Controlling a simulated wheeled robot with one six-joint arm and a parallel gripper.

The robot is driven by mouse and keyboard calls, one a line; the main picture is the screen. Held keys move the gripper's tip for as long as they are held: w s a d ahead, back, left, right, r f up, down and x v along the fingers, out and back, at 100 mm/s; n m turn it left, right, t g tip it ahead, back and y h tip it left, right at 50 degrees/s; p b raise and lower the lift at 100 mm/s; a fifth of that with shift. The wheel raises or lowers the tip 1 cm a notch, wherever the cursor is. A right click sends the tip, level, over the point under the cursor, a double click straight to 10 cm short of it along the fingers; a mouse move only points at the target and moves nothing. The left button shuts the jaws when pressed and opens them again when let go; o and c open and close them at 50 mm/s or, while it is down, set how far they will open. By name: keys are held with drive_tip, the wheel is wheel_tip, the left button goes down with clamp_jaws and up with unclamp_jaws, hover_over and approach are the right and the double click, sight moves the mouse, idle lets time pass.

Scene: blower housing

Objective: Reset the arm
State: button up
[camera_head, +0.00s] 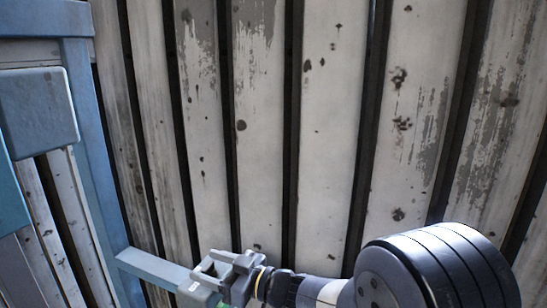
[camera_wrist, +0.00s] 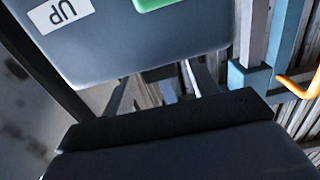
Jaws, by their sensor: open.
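My arm reaches in from the lower right of the head view, with dark and light round links. My gripper (camera_head: 212,278) is at its left end, near the bottom edge, in front of the blue rail. In the wrist view my gripper (camera_wrist: 160,90) shows as a dark block with two short prongs standing apart. It is open, and I see nothing held between the prongs. A grey-blue surface (camera_wrist: 130,45) with a white "UP" label and a green patch fills the top of the wrist view, close beyond the prongs.
A weathered slatted wall (camera_head: 262,130) fills most of the head view. A blue frame (camera_head: 92,150) with a low rail (camera_head: 150,268) and a grey-blue rounded box (camera_head: 38,112) stands at the left. An orange bent bar (camera_wrist: 298,88) shows at the right of the wrist view.

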drive_tip(key=b+v, duration=0.1)
drive_tip(key=v, duration=0.9)
drive_tip(key=p+x, duration=0.1)
drive_tip(key=x, duration=1)
drive_tip(key=shift+s+a, duration=0.1)
drive_tip(key=shift+a, duration=0.15)
drive_tip(key=shift+f+m+t+b, duration=0.15)
drive_tip(key=shift+m+t+b, duration=0.25)
drive_tip(key=shift+t, duration=0.1)
drive_tip(key=shift+s+t+h, duration=0.1)
drive_tip(key=shift+t+h, duration=0.2)
drive_tip(key=shift+h, duration=0.1)
drive_tip(key=m+t+h+b, duration=0.2)
drive_tip(key=m+t+b, duration=0.1)
drive_tip(key=shift+t, duration=0.3)
